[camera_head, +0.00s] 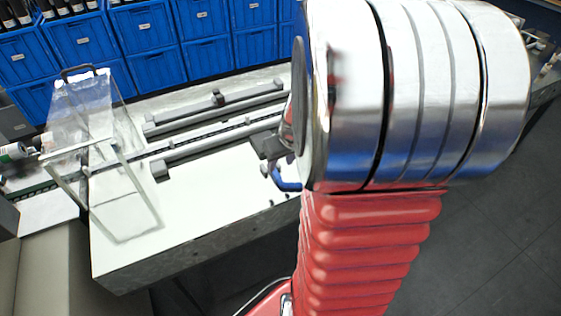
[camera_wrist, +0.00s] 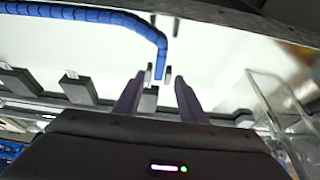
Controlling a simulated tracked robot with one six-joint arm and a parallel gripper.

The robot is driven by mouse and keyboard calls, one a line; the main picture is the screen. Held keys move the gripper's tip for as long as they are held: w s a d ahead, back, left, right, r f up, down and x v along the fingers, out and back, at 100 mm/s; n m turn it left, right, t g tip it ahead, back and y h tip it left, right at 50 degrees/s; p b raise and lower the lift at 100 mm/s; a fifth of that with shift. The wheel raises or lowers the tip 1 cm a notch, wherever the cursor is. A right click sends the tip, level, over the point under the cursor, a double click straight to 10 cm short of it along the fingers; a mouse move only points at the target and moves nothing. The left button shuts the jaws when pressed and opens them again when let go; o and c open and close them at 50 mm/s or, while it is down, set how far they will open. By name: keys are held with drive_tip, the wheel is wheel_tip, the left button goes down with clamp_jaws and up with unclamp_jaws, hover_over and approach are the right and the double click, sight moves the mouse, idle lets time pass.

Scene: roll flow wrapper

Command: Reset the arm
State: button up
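My gripper (camera_wrist: 158,92) shows in the wrist view with its two dark fingers apart and nothing between them. Beyond the fingertips is the white top of the flow wrapper (camera_wrist: 215,50). In the head view my arm covers the right half, and part of my gripper shows as a dark shape at the arm's left edge, above the white machine top (camera_head: 215,195). The fingertips cannot be made out there. A blue curved hose (camera_head: 285,180) lies just below it; in the wrist view a blue segmented hose (camera_wrist: 110,17) runs in from the left and ends near the fingertips.
A conveyor channel with grey rails (camera_head: 215,125) runs across the machine. A clear guard (camera_head: 125,200) stands open at its left end. Stacked blue crates (camera_head: 150,30) line the back. Dark open floor (camera_head: 480,230) lies to the right.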

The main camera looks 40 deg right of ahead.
idle(0.6)
drive_tip(key=s+a+r+n, duration=0.1)
drive_tip(key=s+a+r, duration=0.2)
drive_tip(key=a+r, duration=0.2)
drive_tip(key=s+a+r+n, duration=0.1)
drive_tip(key=s+a+r, duration=0.2)
drive_tip(key=a, duration=0.9)
drive_tip(key=s+a+r+n+t+y, duration=0.1)
drive_tip(key=s+a+r, duration=0.2)
drive_tip(key=a+r, duration=0.4)
drive_tip(key=shift+a+r, duration=0.2)
drive_tip(key=shift+a, duration=0.6)
drive_tip(key=shift+s, duration=0.15)
